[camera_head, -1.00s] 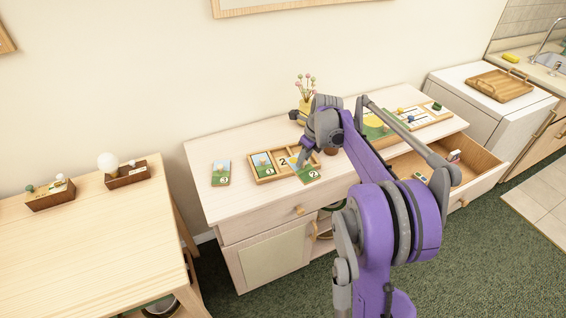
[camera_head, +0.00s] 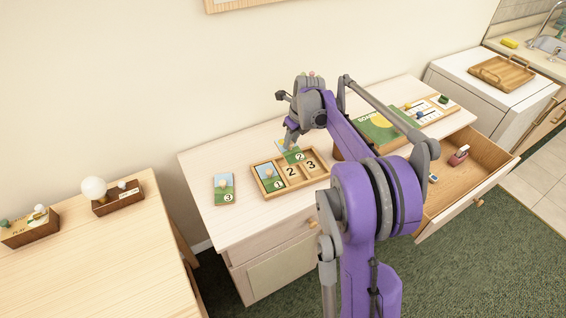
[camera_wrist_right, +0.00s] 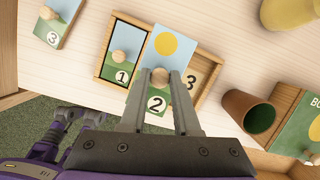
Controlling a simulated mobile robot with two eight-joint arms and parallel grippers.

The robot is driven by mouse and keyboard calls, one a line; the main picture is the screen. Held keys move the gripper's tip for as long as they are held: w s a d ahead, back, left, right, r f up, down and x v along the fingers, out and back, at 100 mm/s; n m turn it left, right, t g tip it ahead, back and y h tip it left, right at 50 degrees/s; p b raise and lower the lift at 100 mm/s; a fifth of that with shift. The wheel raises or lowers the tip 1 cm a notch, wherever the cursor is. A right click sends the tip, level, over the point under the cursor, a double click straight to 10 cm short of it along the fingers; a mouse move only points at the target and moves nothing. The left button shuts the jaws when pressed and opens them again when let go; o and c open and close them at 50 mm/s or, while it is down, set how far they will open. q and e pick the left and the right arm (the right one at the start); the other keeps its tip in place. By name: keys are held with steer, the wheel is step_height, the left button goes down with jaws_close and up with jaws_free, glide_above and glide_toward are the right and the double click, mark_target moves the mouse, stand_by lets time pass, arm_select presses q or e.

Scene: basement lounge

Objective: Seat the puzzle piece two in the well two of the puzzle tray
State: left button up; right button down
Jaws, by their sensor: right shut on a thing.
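The puzzle tray (camera_head: 276,192) lies on the pale cabinet top, with numbered wells. Piece one (camera_head: 267,172) sits in its left well. Well two (camera_head: 292,171) and well three (camera_head: 311,165) show bare wood in the head view. My right gripper (camera_head: 290,140) is shut on the round knob of puzzle piece two (camera_head: 298,157). The piece appears raised above the tray, overlapping its back edge in the head view. In the right wrist view, piece two (camera_wrist_right: 165,45) covers the middle well and part of well three (camera_wrist_right: 191,83); the gripper (camera_wrist_right: 160,80) grips its knob. My left gripper is out of view.
Puzzle piece three (camera_head: 224,189) lies left of the tray. An open drawer (camera_head: 460,180) juts out at the cabinet's right.

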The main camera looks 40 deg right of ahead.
mark_target(293, 152)
steer(key=f, duration=0.2)
steer(key=s+f, duration=0.1)
steer(key=f, duration=0.1)
steer(key=shift+s+f, duration=0.1)
steer(key=shift+f, duration=2.55)
steer(key=shift+f, duration=0.1)
steer(key=c, duration=0.6)
jaws_free()
steer(key=shift+c, duration=0.2)
